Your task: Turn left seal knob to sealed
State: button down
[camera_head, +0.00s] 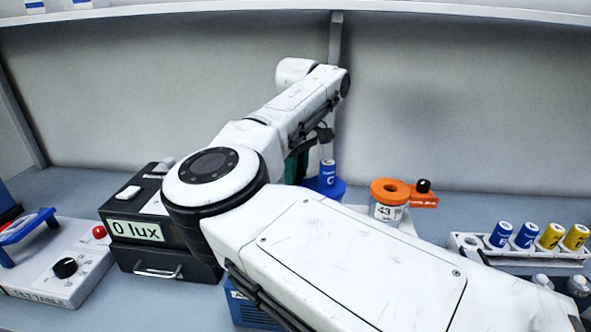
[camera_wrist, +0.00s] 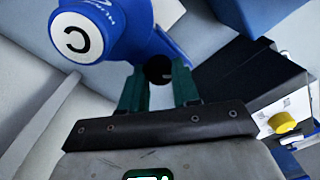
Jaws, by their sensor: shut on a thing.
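In the wrist view, my gripper (camera_wrist: 158,88) has its green fingers on either side of a round black knob (camera_wrist: 158,69), shut on it. The knob sits beside a blue holder (camera_wrist: 122,45) with a white-topped vial marked C (camera_wrist: 78,38). In the head view, the blue holder (camera_head: 325,187) stands behind my arm, and its knob is hidden. Only a bit of green finger shows left of the holder. The right holder is orange (camera_head: 389,187), with a black knob (camera_head: 423,186) on its orange arm. I cannot read the knob's setting.
A black box reading 0 lux (camera_head: 137,231) stands left of my arm. A white control box (camera_head: 60,262) with a black dial is further left. A white rack (camera_head: 525,255) with blue and yellow vials is at right. A shelf (camera_head: 440,10) runs above.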

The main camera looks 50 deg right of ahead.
jog(key=shift+n, duration=0.3)
jog(key=n+b, duration=0.1)
jog(key=n, duration=0.2)
jog(key=shift+n, duration=0.3)
jog(key=n, duration=0.4)
jog(key=shift+w+n+b, duration=0.1)
jog(key=shift+n+b, duration=0.2)
jog(key=shift+b, duration=0.1)
jog(key=n, duration=0.4)
jog(key=shift+b, duration=0.3)
jog(key=n, duration=0.5)
jog(key=shift+a+b, duration=0.1)
jog(key=shift+b, duration=0.2)
jog(key=c, duration=0.8)
grip_release()
